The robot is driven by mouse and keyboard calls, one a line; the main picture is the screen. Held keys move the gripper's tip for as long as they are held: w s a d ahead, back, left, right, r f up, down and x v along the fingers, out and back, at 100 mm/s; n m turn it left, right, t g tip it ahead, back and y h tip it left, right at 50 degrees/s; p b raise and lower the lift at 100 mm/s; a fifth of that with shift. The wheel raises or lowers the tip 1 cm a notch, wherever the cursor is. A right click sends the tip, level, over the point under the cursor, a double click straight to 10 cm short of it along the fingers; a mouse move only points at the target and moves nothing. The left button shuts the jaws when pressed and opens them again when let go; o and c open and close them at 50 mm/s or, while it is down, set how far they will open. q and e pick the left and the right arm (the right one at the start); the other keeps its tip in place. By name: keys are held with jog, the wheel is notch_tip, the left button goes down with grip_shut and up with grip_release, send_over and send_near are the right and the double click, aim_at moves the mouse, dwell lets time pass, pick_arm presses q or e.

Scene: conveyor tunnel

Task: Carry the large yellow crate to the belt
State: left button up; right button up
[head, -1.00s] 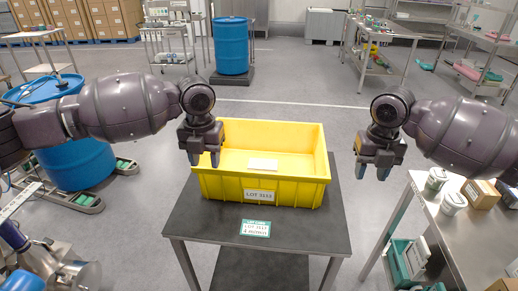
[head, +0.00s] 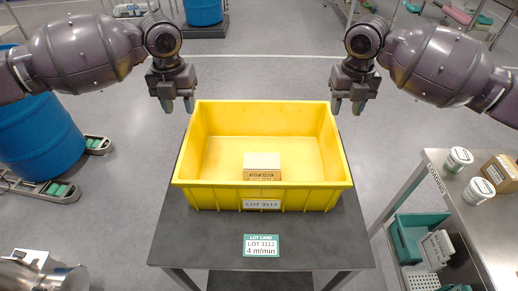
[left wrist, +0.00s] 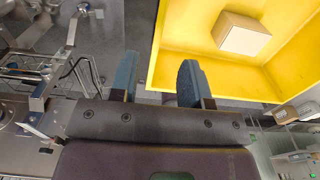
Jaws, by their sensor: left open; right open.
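The large yellow crate (head: 262,197) stands upright on a dark table (head: 200,237), with a small cardboard box (head: 262,165) inside and a LOT 3113 label on its near wall. My left gripper (head: 177,104) is open and empty, just outside the crate's far left corner. My right gripper (head: 347,105) is open and empty, just outside its far right corner. In the left wrist view, the left fingers (left wrist: 156,82) are apart beside the crate wall (left wrist: 180,72), and the box (left wrist: 241,34) shows inside. No belt is clearly visible.
A green lot card (head: 261,245) lies on the table in front of the crate. A metal bench (head: 470,225) with white tubs and a small carton stands at the right, teal bins below. Blue drums stand at left (head: 38,140) and back (head: 203,10). Floor behind the crate is clear.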

aim_at(188, 135)
pick_arm(q)
jog(key=shift+s, duration=0.2)
pick_arm(e)
jog(key=shift+s, duration=0.2)
pick_arm(q)
jog(key=shift+w+f, duration=0.1)
jog(key=shift+f, duration=5.3)
pick_arm(e)
jog(key=shift+w+f, duration=0.1)
jog(key=shift+f, duration=5.3)
pick_arm(q)
jog(key=shift+c, duration=0.4)
pick_arm(e)
jog(key=shift+c, duration=0.4)
pick_arm(q)
grip_shut()
pick_arm(e)
grip_shut()
pick_arm(q)
jog(key=shift+r, duration=0.1)
pick_arm(e)
jog(key=shift+r, duration=0.1)
